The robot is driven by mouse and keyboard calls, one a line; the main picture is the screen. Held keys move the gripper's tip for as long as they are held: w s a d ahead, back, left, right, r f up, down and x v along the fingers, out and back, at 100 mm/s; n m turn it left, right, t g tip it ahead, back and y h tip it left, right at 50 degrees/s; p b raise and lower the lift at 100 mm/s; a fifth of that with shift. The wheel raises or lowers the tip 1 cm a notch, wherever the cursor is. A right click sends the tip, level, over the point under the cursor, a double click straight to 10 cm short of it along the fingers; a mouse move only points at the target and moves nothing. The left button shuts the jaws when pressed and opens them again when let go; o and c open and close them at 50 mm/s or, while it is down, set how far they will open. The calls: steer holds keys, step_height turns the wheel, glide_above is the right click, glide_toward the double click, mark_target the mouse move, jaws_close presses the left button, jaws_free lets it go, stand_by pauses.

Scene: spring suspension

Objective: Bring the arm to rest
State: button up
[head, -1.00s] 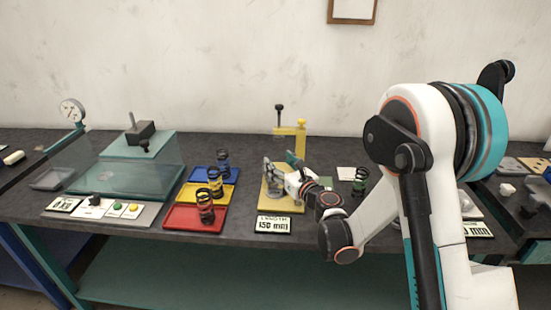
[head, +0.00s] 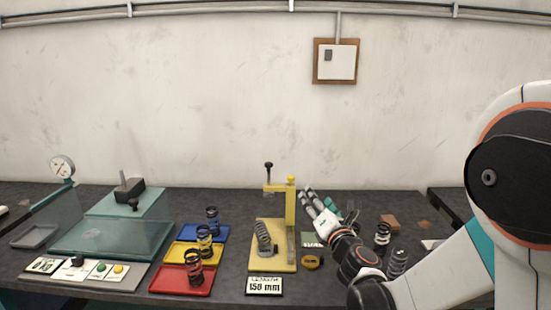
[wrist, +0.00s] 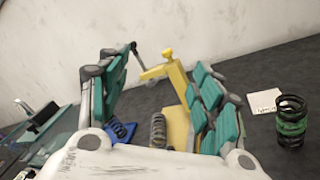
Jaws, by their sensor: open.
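My gripper (head: 330,208) is open and empty, just right of the yellow stand (head: 290,208) and raised above the bench. In the wrist view its teal-padded fingers (wrist: 160,90) are spread wide with nothing between them at the tips. A grey spring (head: 264,238) stands on the yellow base of that stand; it also shows in the wrist view (wrist: 158,130), beyond the gripper. My arm comes in from the right and hides part of the bench there.
Dark springs sit on the blue (head: 222,238), yellow (head: 178,258) and red (head: 165,283) trays. Two springs (head: 382,234) stand right of my gripper. A "150 mm" sign (head: 264,286) is in front of the stand. A clear-shielded press (head: 110,238) is at left.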

steer(key=s+d+r+m+g+h, duration=0.4)
steer(key=s+d+m+h, duration=0.3)
steer(key=s+d+m, duration=0.8)
steer(key=s+a+f+m+g+y, duration=0.1)
steer(key=s+a+f+m+g, duration=0.2)
steer(key=s+m, duration=0.4)
steer(key=s+a+f+m+g+y, duration=0.2)
steer(key=s+a+f+m+g, duration=0.2)
steer(key=s+m, duration=0.4)
steer(key=s+f, duration=0.1)
steer(key=s, duration=0.3)
steer(key=shift+f+m, duration=0.15)
steer(key=shift+m, duration=0.15)
